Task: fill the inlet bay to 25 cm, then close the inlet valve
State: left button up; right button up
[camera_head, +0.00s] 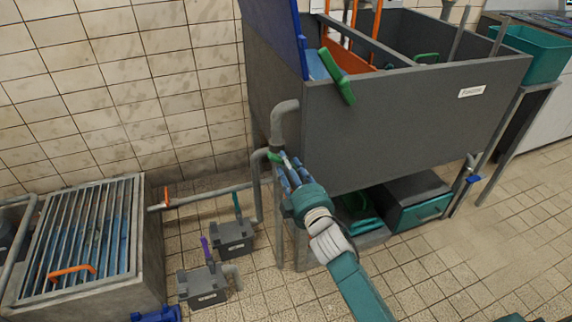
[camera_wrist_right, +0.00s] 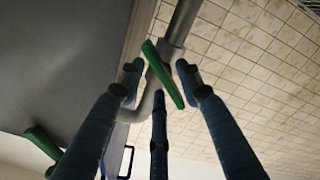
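A green lever (camera_head: 274,157) sits on the grey pipe at the near left corner of a grey tank (camera_head: 400,125). I cannot tell from a label whether it is the inlet valve. The lever shows whole in the right wrist view (camera_wrist_right: 163,75), slanting across the pipe. My right gripper (camera_head: 287,172) is at the lever. Its three blue fingers (camera_wrist_right: 160,85) are spread around the lever, with no clear grip on it. The tank is divided into bays; no water level or depth scale is readable. My left gripper is not in view.
A grated basin (camera_head: 140,250) with an orange handle stands at left. Two dark boxes (camera_head: 234,238) with blue and purple levers sit on the floor beside it. A larger green handle (camera_head: 338,76) hangs at the tank rim. Tiled floor is clear at right.

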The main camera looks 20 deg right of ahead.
jog(key=shift+w, duration=1)
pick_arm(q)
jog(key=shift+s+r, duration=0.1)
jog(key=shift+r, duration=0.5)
pick_arm(e)
jog(key=shift+c, duration=0.3)
grip_shut()
jog(key=n+p, duration=0.1)
jog(key=n, duration=0.3)
jog(key=shift+r, duration=0.2)
pick_arm(q)
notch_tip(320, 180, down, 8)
jog(key=p, duration=0.1)
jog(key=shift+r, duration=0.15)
pick_arm(e)
jog(key=shift+a+n, duration=0.1)
jog(key=shift+n, duration=2.1)
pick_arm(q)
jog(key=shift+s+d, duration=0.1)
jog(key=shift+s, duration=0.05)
